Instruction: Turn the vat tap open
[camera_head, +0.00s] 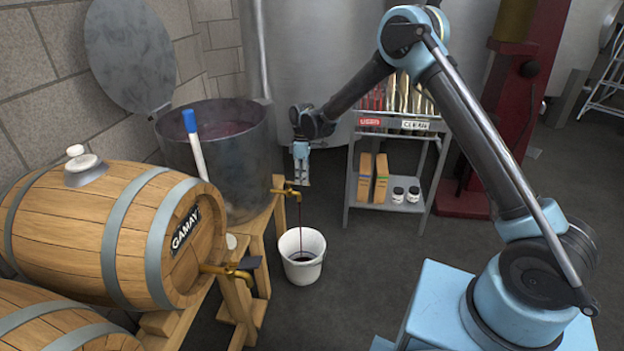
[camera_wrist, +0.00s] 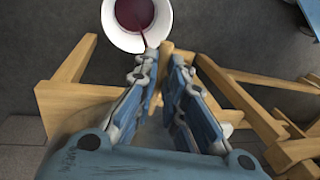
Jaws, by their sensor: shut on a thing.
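The vat tap (camera_head: 285,191) is a brass tap low on the side of the grey metal vat (camera_head: 237,158). A thin dark red stream (camera_head: 300,222) runs from it into a white bucket (camera_head: 302,272), which holds dark red liquid. My gripper (camera_head: 302,183) points down at the tap's outer end and is shut on it. In the wrist view my gripper (camera_wrist: 164,62) has its fingers on either side of a tan-brown part of the tap (camera_wrist: 167,47). The fingers partly hide the tap. The bucket (camera_wrist: 142,18) shows just beyond the fingertips.
A barrel labelled GAMAY (camera_head: 95,225) lies on a wooden stand (camera_head: 245,300) with its own brass tap (camera_head: 228,271). The vat's round lid (camera_head: 128,50) stands raised. A shelf cart (camera_head: 385,200) with bottles and boxes stands behind. Floor right of the bucket is clear.

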